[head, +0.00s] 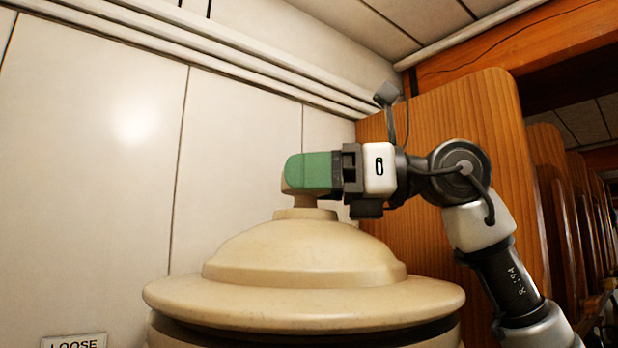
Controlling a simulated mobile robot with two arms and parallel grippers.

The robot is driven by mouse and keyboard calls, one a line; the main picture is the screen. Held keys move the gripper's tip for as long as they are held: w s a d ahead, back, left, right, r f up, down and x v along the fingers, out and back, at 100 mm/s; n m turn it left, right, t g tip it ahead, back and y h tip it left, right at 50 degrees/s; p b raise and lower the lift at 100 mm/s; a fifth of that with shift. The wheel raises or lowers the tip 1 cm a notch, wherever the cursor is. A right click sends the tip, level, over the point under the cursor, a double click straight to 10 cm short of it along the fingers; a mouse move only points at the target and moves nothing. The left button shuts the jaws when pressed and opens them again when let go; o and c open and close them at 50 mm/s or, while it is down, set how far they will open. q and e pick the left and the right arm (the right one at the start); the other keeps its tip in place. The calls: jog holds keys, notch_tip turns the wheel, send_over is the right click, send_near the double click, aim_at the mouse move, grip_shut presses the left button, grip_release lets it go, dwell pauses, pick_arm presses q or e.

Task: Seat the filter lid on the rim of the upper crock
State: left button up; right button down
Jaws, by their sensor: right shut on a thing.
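The cream filter lid (300,255) is a wide domed disc with a knob (305,201) on top, in the middle of the head view. My right gripper (308,172) comes in from the right and is shut on the knob with its green fingers. A dark band runs between the lid's brim and the crock. I cannot tell whether the lid touches the rim, which is hidden under the brim. The lid looks about level. My left gripper is not in view.
A pale panelled wall (90,170) stands behind and to the left. A wooden partition (480,120) rises behind my right arm, with more wooden panels beyond it. A small sign reading "LOOSE" (74,343) is at the lower left.

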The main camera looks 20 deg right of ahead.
jog(key=shift+f+b, duration=0.35)
jog(key=shift+f, duration=0.1)
dwell(0.4)
jog(key=shift+c, duration=0.9)
grip_release()
jog(key=shift+s, duration=0.15)
jog(key=shift+f, duration=0.15)
jog(key=shift+d+b, duration=0.3)
jog(key=b+v, duration=0.3)
jog(key=v, duration=0.6)
jog(key=shift+s, duration=0.15)
jog(key=shift+s+d, duration=0.2)
jog(key=shift+d, duration=0.35)
